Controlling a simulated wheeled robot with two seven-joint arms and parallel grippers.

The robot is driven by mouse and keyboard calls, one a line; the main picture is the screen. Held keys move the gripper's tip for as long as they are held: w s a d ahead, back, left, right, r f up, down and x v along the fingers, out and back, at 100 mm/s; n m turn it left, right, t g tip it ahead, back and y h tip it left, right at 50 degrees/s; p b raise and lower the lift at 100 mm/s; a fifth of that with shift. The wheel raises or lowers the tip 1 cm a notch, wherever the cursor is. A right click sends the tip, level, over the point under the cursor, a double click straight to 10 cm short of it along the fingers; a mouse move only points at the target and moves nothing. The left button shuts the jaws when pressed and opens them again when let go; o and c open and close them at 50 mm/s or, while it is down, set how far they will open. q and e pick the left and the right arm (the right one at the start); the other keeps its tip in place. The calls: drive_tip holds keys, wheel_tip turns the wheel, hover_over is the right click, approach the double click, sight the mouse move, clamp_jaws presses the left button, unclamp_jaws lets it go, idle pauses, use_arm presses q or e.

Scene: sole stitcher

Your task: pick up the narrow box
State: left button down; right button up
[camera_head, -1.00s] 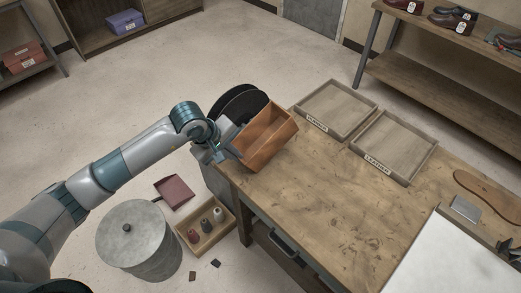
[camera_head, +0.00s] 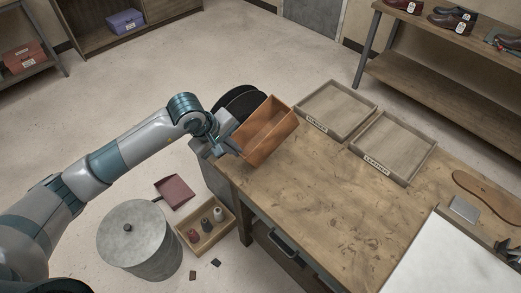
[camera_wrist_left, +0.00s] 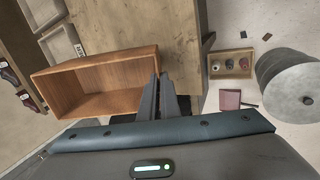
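The narrow box (camera_head: 266,132) is an open brown wooden box, tilted over the left corner of the workbench in the head view. It also shows in the left wrist view (camera_wrist_left: 95,85), with its open side and inside visible. My left gripper (camera_head: 228,146) is shut on one wall of the box at its near left end. In the left wrist view, the gripper's two fingers (camera_wrist_left: 160,88) are close together at the box's right wall. The box appears to be clear of the bench top. My right gripper is not in view.
The workbench (camera_head: 310,205) is mostly bare, with two shallow labelled trays (camera_head: 373,171) at its back. Black discs (camera_head: 238,102) stand behind the box. A grey drum (camera_head: 140,250) and a crate of spools (camera_head: 190,247) are on the floor at left.

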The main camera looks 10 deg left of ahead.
use_arm(q)
drive_tip(key=shift+r+p, duration=0.3)
drive_tip(key=shift+r, duration=1.2)
